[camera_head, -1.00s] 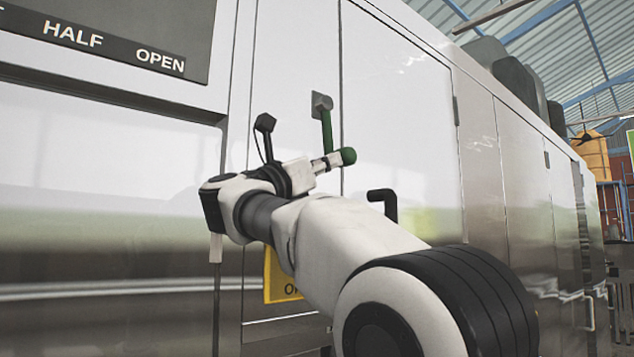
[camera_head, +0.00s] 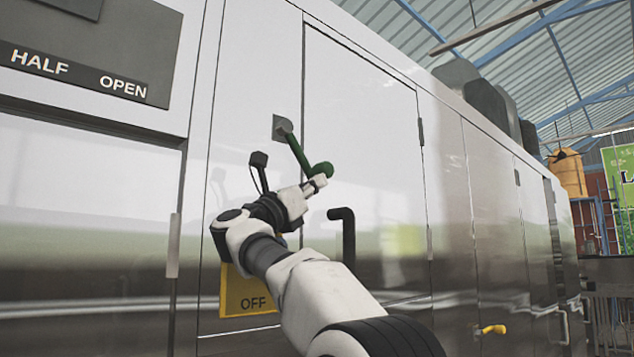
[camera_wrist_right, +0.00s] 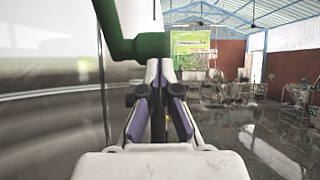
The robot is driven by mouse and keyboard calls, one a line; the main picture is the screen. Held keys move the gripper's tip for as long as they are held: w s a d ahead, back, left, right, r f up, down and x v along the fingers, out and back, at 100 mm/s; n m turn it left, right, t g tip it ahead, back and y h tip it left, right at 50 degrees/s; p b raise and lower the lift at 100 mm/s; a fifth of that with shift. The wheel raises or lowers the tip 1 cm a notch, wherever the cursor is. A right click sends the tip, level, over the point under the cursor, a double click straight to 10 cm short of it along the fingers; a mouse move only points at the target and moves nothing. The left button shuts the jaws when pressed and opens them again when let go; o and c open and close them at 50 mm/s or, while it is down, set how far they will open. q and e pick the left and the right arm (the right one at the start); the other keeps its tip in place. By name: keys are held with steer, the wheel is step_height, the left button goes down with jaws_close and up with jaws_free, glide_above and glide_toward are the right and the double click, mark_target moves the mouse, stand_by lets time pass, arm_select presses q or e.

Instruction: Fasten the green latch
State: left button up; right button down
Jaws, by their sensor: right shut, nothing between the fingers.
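The green latch (camera_head: 300,152) is a green lever on a grey mount on the white cabinet front. It slants down and to the right from its pivot and ends in a round knob. My right gripper (camera_head: 318,183) is shut and empty, its fingertips just under the knob, seemingly touching it. In the right wrist view the latch (camera_wrist_right: 118,35) crosses above the shut fingers (camera_wrist_right: 160,68), its knob end directly over their tips. My left gripper is not in view.
A black hooked handle (camera_head: 346,235) stands out from the cabinet right of my right gripper. A yellow OFF sign (camera_head: 247,292) is below. A yellow handle (camera_head: 492,329) sits lower right. A panel (camera_head: 80,75) reads HALF and OPEN.

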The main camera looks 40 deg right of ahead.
steer(key=s+a, duration=0.1)
steer(key=a, duration=1.1)
steer(key=shift+s+a+f, duration=0.3)
steer(key=shift+s, duration=0.1)
